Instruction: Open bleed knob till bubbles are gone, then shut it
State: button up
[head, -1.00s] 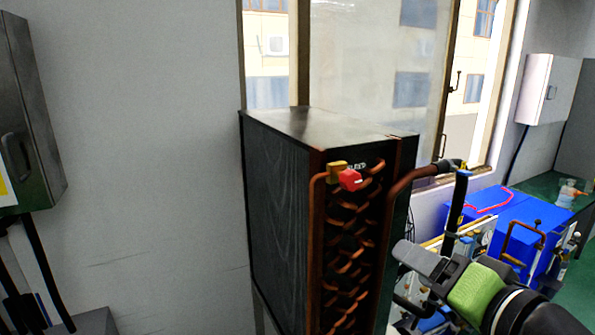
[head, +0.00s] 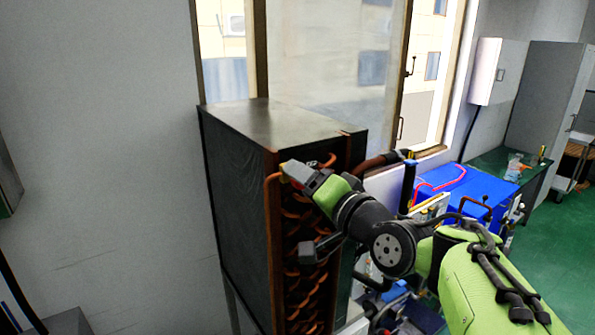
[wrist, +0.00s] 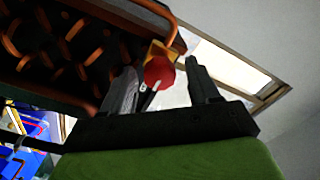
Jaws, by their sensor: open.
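The red bleed knob (wrist: 157,73) sits on a brass fitting (wrist: 163,52) near the top of the copper-piped coil face. In the wrist view it appears between the two spread fingers of my gripper (wrist: 161,68). The fingers look apart from the knob on both sides. How deep the knob lies between them I cannot tell. I see no bubbles in either view.
Copper bends (head: 303,235) run down the coil face below the gripper. A thick copper pipe (head: 375,163) leaves to the right. A blue machine (head: 452,188) stands to the right, beside open green floor. A window is behind the unit.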

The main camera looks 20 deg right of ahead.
jog(key=shift+w+a, duration=0.2)
jog(key=shift+w, duration=0.5)
jog(key=c, duration=1)
jog(key=shift+c, duration=0.2)
